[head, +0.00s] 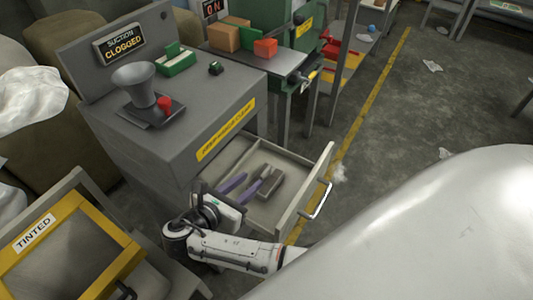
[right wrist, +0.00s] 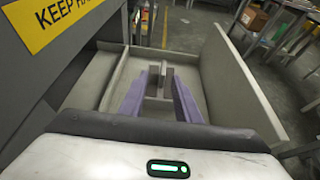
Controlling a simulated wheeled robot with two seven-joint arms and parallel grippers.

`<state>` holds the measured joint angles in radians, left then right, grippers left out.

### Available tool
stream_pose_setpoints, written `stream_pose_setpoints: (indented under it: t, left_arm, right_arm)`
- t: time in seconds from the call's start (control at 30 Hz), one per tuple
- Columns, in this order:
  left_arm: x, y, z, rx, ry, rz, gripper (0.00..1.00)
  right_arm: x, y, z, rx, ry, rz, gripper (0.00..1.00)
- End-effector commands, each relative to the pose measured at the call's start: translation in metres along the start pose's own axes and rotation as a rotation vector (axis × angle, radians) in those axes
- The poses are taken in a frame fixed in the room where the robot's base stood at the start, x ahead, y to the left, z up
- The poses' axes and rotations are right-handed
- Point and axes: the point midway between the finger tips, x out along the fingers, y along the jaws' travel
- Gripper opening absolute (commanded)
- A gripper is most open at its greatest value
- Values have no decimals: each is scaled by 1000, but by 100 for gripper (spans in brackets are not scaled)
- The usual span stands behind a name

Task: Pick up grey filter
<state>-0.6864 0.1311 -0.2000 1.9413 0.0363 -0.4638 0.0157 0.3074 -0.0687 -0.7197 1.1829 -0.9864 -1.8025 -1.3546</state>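The grey filter (head: 271,184) is a small dark grey block lying in the open drawer in the head view. My right gripper (head: 250,178) reaches into the drawer from the front left, its purple fingers apart and their tips close beside the filter. In the right wrist view, the two fingers of the right gripper (right wrist: 159,83) point forward into the drawer with a gap between them. Grey surfaces show at the fingertips there, and I cannot tell whether they touch the filter. My left gripper is not in view.
The open drawer (head: 305,190) has a raised front panel with a metal handle (head: 321,200). The grey cabinet above it carries a funnel (head: 134,83) and a green item (head: 175,62). A yellow-framed bin labelled TINTED (head: 97,284) stands at the lower left.

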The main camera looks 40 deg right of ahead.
Motion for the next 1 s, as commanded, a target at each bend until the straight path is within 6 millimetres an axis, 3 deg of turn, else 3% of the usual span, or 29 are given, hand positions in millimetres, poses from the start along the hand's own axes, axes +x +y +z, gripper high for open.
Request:
stream_pose_setpoints:
  t: [0.13, 0.37, 0.63, 0.9, 1.0]
  left_arm:
    - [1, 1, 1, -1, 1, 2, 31]
    - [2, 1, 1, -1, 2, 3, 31]
    - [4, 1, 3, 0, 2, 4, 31]
    - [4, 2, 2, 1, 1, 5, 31]
    - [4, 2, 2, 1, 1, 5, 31]
  right_arm:
    - [26, -1, 1, 2, -3, -3, 30]
    - [44, -3, 1, 3, -1, -2, 30]
    - [83, -8, 0, 3, 0, -1, 30]
    - [88, -8, 0, 3, 3, 0, 30]
    - [88, -8, 0, 4, 3, 0, 13]
